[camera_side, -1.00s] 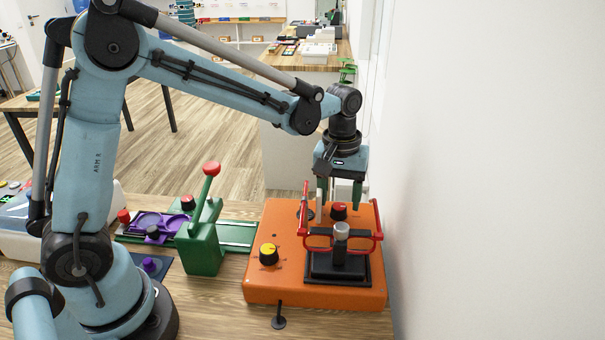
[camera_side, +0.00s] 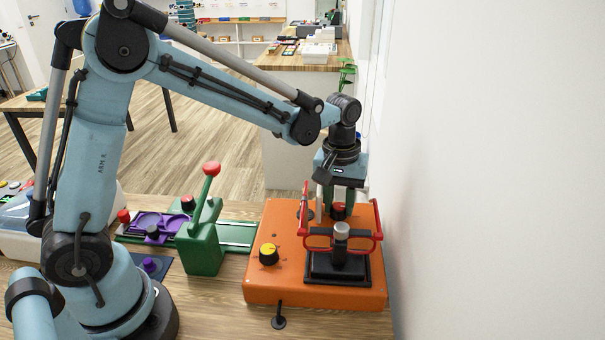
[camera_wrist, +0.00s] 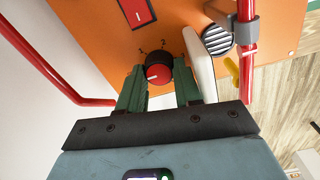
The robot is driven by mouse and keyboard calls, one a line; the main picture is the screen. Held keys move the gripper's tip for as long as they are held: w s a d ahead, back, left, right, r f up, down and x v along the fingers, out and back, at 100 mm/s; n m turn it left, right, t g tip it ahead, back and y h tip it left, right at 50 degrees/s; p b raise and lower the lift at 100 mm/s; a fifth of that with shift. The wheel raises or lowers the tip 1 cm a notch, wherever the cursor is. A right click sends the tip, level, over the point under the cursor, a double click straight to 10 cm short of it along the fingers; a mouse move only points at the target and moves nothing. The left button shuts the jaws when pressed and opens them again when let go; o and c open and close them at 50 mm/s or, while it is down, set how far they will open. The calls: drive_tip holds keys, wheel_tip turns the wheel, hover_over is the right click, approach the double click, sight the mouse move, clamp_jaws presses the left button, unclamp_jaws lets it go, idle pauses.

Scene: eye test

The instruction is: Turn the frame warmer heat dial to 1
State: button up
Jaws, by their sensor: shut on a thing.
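The orange box (camera_side: 262,290) stands on the wooden bench by the wall. It bears a black dial with a red cap (camera_side: 338,211), which also shows in the wrist view (camera_wrist: 159,74). My gripper (camera_side: 338,206) points down behind the red frame, its green fingers shut on this dial's sides. In the wrist view, the fingers of my gripper (camera_wrist: 160,88) flank the dial. A white line on the cap points to the lower left there. Small marks, one reading 2, stand beyond it. A second dial, with a yellow cap (camera_side: 268,250), is at the box's front left, clear of my gripper.
A red tubular frame (camera_side: 376,236) rises in front of my gripper, with a grey-topped post (camera_side: 341,231) on a black plate. A pale lever (camera_wrist: 201,70) stands close beside one finger. A green lever stand (camera_side: 203,245) is left of the box. The wall (camera_side: 480,180) is close on the right.

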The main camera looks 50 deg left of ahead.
sight(340, 205)
drive_tip(key=m, duration=0.6)
drive_tip(key=shift+d+m, duration=0.1)
drive_tip(key=shift+m, duration=0.2)
drive_tip(key=m, duration=0.5)
drive_tip(key=shift+m, duration=0.3)
idle(0.4)
drive_tip(key=o, duration=1)
drive_tip(key=shift+o, duration=0.2)
drive_tip(key=shift+r, duration=0.1)
wheel_tip(340, 205, up, 12)
drive_tip(key=shift+w, duration=0.15)
